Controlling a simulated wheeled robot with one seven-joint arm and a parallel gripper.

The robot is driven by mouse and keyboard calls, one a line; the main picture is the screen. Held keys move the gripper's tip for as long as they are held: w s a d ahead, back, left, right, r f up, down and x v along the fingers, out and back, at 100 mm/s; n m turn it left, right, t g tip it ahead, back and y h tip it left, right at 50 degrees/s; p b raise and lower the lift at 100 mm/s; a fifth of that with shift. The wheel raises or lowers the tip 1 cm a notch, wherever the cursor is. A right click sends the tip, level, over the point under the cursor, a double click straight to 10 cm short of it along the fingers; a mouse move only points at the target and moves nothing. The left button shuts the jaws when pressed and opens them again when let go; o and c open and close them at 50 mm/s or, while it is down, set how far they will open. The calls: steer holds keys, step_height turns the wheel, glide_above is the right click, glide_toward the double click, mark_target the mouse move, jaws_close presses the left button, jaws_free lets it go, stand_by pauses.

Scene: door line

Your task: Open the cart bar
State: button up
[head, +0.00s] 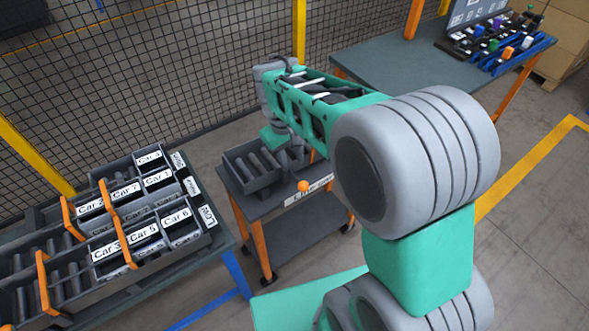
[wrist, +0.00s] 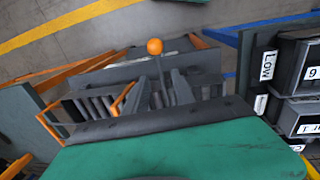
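The cart (head: 285,203) is a small dark table on orange legs beyond my arm. An orange ball knob (head: 303,186) sits at its near edge; in the wrist view the knob (wrist: 155,46) tops a thin dark rod running down between my fingers. A grey slotted tray (head: 240,170) lies on the cart top. My gripper (wrist: 160,88) is over the tray, its two dark fingers apart with nothing seen held between them. A short orange bar (wrist: 122,98) shows beside the left finger. In the head view my arm hides the fingertips and part of the tray.
A bench with labelled car bins (head: 130,225) and orange handles stands at the left. A dark table (head: 400,55) with coloured items is at the back right. A mesh fence (head: 200,70) runs behind. Open floor (head: 530,230) lies at the right.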

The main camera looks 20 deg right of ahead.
mark_target(296, 177)
steer(key=f, duration=0.4)
steer(key=d+f, duration=0.1)
steer(key=f, duration=0.1)
steer(key=shift+w+f, duration=0.1)
steer(key=shift+f, duration=0.2)
jaws_close()
stand_by(1.0)
